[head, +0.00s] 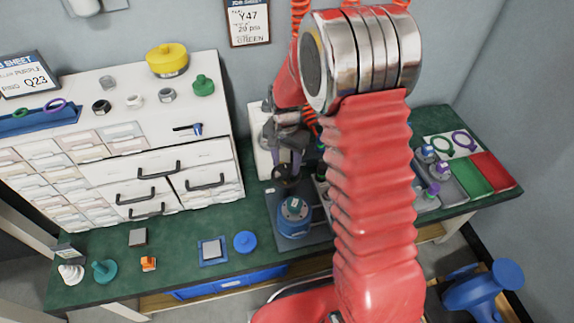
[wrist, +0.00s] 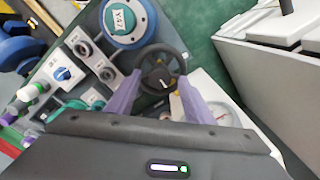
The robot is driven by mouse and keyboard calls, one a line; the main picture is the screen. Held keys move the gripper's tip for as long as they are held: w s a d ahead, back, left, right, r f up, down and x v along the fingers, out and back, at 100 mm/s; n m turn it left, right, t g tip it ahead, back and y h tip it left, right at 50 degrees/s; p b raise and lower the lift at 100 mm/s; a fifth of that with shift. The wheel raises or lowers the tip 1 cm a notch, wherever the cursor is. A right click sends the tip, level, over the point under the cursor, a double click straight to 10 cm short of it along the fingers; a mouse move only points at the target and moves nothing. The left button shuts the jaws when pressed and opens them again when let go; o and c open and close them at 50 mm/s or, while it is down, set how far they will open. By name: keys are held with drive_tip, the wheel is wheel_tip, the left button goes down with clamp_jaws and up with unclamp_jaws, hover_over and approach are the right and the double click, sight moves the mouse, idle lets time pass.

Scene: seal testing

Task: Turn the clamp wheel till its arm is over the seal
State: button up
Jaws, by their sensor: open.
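The black clamp wheel (wrist: 163,58) shows in the wrist view, with spokes and a hub. It also shows in the head view (head: 285,177), below my gripper. My gripper's purple fingers (wrist: 159,76) are open, one on each side of the wheel's near part; I cannot tell if they touch it. The blue round test pot (wrist: 146,33), with a label reading Y47, stands beside the wheel; in the head view the pot (head: 293,227) is nearer the bench front. I cannot make out the clamp's arm or a separate seal clearly.
A panel with a blue knob (wrist: 63,73) and sockets lies left of the wheel in the wrist view, and a round gauge (wrist: 222,114) is at right. White drawers (head: 160,175) stand left on the green bench. Trays (head: 492,172) are at right.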

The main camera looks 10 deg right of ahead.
drive_tip(key=shift+f, duration=0.85)
drive_tip(key=shift+c, duration=0.2)
